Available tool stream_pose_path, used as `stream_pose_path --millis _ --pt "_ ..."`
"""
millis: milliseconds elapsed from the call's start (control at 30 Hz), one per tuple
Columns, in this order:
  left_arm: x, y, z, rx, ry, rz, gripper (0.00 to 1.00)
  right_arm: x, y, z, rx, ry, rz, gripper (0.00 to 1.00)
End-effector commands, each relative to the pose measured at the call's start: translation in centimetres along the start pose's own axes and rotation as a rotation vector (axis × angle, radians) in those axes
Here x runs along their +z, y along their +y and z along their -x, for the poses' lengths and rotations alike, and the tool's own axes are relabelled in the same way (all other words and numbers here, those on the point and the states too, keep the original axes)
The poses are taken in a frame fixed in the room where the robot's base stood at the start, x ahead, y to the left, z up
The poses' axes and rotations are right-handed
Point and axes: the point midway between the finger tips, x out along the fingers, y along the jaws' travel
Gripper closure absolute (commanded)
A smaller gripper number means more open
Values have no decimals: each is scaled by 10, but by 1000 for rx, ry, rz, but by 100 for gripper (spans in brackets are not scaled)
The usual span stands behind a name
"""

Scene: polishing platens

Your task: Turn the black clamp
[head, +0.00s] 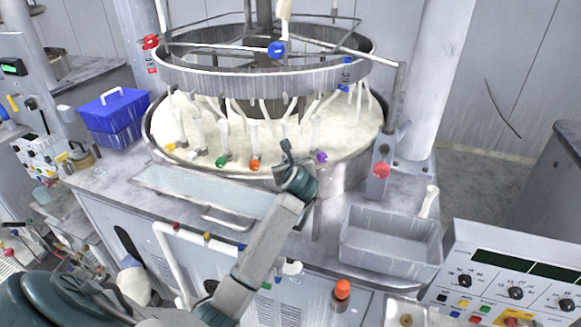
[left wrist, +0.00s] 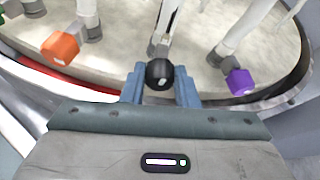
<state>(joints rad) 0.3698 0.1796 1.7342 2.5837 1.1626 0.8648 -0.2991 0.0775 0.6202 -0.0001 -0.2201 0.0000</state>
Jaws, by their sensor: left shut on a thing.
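The black clamp (left wrist: 160,74) is a dark faceted knob at the foot of a white post, at the middle of the left wrist view. The blue-grey fingers of my left gripper (left wrist: 160,88) sit on either side of it and are shut on it. In the head view my left gripper (head: 287,153) reaches the near rim of the round platen, between the orange clamp (head: 255,165) and the purple clamp (head: 321,157). There I cannot make out the black clamp behind the gripper. My right gripper is in neither view.
The orange clamp (left wrist: 61,47) and purple clamp (left wrist: 240,81) stand close on either side. A green clamp (head: 221,161) is farther left. A metal ring (head: 185,80) hangs over the platen (head: 185,112). A grey bin (head: 390,250) stands at right.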

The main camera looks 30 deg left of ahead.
Motion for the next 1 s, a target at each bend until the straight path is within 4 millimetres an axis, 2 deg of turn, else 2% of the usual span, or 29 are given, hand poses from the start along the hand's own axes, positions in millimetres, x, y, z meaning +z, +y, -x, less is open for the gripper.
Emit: stream_pose_path --millis 33,67,100,367,533,900,1000 --pt "-1 0 0 0 2 0 96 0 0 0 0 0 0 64" --pt "-1 0 0 0 2 0 69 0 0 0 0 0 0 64" --pt "-1 0 0 0 2 0 64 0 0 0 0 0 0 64" --pt "-1 0 0 1 1 -1 64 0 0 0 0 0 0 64" --pt "-2 0 12 -1 0 0 64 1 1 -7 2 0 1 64" --pt "-4 0 82 -3 1 4 64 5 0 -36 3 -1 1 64" --pt "-3 -1 96 -2 1 3 64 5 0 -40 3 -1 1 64"
